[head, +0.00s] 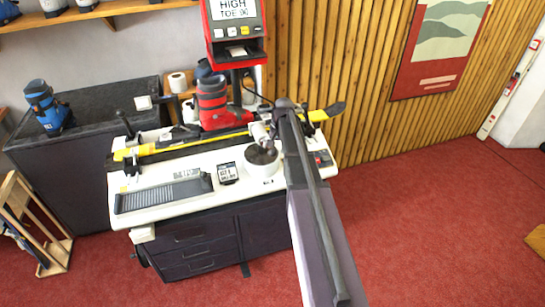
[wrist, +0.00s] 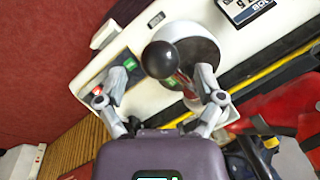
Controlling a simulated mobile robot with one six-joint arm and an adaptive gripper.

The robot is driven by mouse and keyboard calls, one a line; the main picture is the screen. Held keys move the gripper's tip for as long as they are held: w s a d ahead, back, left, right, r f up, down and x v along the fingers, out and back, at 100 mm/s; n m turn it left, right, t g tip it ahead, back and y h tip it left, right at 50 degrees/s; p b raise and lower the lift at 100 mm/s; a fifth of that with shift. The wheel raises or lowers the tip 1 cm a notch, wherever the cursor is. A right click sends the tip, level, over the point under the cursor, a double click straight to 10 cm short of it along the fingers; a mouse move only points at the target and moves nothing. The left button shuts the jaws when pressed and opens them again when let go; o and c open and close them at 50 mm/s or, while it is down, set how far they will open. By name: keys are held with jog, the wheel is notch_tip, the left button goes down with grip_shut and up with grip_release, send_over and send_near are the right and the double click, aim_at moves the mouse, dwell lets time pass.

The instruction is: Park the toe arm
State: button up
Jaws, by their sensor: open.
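A black ball knob (wrist: 159,60), which looks like the end of the toe arm, stands over a round white base (wrist: 203,50) on the bench. The base also shows in the head view (head: 262,170), with a dark top. My gripper (wrist: 161,76) is open, one finger on each side of the knob and apart from it in the wrist view. I cannot tell how deep the knob sits between the fingers. The lever below the knob is mostly hidden.
A red boot (head: 212,104) stands behind the yellow bar (head: 190,143) on the white bench (head: 150,175). A red screen unit (head: 235,30) reads "HIGH TOE". A small display (head: 228,172) and green (wrist: 131,64) and red (wrist: 98,90) buttons are nearby. Red floor is open at right.

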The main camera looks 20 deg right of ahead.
jog(key=shift+w+a+f+b, duration=0.1)
jog(key=shift+f+b, duration=0.4)
jog(key=shift+f, duration=0.15)
jog(key=shift+w+a+f+b, duration=0.1)
jog(key=shift+f+b, duration=0.4)
jog(key=shift+f, duration=0.1)
jog(key=shift+c, duration=0.2)
jog(key=shift+s, duration=0.1)
grip_shut()
